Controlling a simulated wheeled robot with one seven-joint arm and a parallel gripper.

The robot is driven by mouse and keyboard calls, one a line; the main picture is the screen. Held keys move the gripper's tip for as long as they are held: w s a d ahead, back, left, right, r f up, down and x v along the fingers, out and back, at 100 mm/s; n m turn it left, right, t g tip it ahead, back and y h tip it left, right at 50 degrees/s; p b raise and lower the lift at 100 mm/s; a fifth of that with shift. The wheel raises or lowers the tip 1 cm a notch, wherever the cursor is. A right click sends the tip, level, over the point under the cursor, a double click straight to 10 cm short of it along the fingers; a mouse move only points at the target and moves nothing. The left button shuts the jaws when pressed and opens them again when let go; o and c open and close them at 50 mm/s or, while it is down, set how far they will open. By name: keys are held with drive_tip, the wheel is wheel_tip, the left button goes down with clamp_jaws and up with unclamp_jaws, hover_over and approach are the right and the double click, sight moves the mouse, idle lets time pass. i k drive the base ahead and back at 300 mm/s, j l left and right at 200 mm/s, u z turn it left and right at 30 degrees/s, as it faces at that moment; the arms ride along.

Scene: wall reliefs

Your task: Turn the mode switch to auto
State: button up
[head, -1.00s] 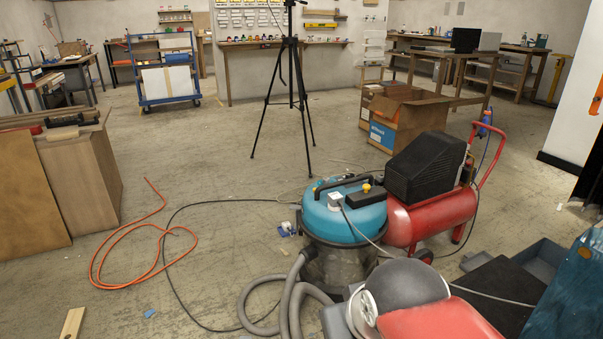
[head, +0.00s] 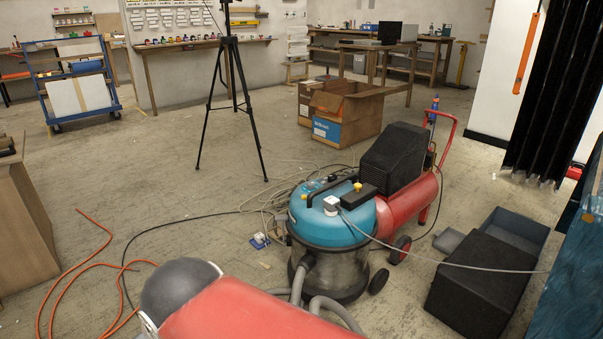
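A blue-topped shop vacuum (head: 336,228) stands on the floor right of centre in the head view. Its lid carries a black handle, a small yellow knob (head: 357,186) and a white plug-like piece (head: 331,204). I cannot make out any mode switch or an auto mark; the knob is too small to read. My arm's red and grey links fill the bottom of the view, in front of the vacuum's lower hose. My gripper is not in view.
A red compressor (head: 408,196) stands right behind the vacuum. Black and grey boxes (head: 478,283) and a blue panel (head: 570,285) are at right. Grey hoses, cables and an orange hose (head: 75,268) lie on the floor. A tripod (head: 231,100) stands behind; floor at left centre is clear.

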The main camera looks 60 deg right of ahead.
sight(332, 178)
drive_tip(key=i+z, duration=0.35)
drive_tip(key=i, duration=0.25)
drive_tip(key=i+j+z, duration=0.3)
drive_tip(key=i, duration=0.3)
drive_tip(key=i+l+z, duration=0.1)
drive_tip(key=i+z, duration=0.15)
drive_tip(key=z, duration=0.2)
drive_tip(key=i+z, duration=0.25)
drive_tip(key=z, duration=0.2)
drive_tip(key=i+z, duration=0.25)
drive_tip(key=z, duration=0.2)
drive_tip(key=i+j+z, duration=0.15)
drive_tip(key=z, duration=0.3)
drive_tip(key=i+z, duration=0.3)
drive_tip(key=i+j+z, duration=0.3)
drive_tip(key=k+l, duration=0.1)
drive_tip(key=l, duration=0.05)
